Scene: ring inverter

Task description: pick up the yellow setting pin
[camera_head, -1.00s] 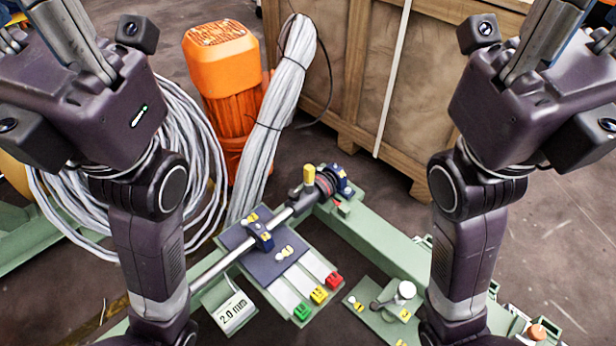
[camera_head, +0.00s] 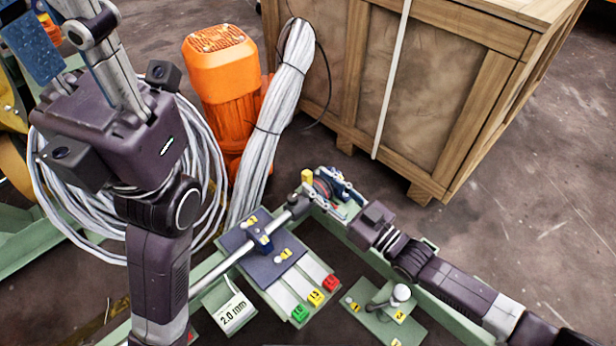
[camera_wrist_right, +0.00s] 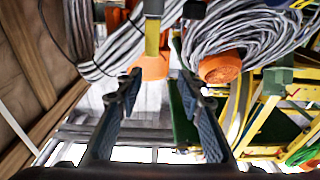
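A yellow upright pin (camera_head: 308,176) stands at the far end of the steel shaft on the green frame; I take it for the setting pin. In the right wrist view a yellow pin (camera_wrist_right: 152,38) shows ahead, its top against a dark part. My right gripper (camera_head: 337,190) is close to its right, fingers towards it. In the wrist view the right gripper (camera_wrist_right: 162,88) is open with nothing between its fingers; the pin is beyond the fingertips. My left gripper (camera_head: 60,25) is raised at the upper left, fingers apart, tips partly cut off.
An orange motor (camera_head: 222,75), a cable bundle (camera_head: 275,110) and a wooden crate (camera_head: 420,90) stand behind.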

